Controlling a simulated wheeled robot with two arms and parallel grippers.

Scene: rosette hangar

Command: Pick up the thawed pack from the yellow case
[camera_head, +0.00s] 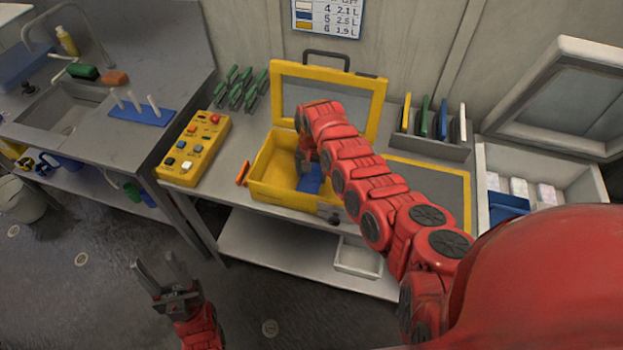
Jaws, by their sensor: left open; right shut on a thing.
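The yellow case (262,190) stands open on the bench, its framed lid (368,108) raised at the back. A blue pack (312,181) shows inside the case, partly hidden by my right arm. My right gripper (304,168) reaches down into the case and is shut on the blue pack; its fingertips are mostly hidden by the wrist. I cannot tell whether the pack is clear of the case floor. My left gripper (160,276) is open and empty, low in front of the bench and above the floor.
A yellow button box (194,148) lies left of the case, with green-handled tools (240,88) behind. A rack (432,128) of coloured plates and a yellow-framed panel (440,182) are to the right. An open white cooler (550,176) holds pale packs and something blue.

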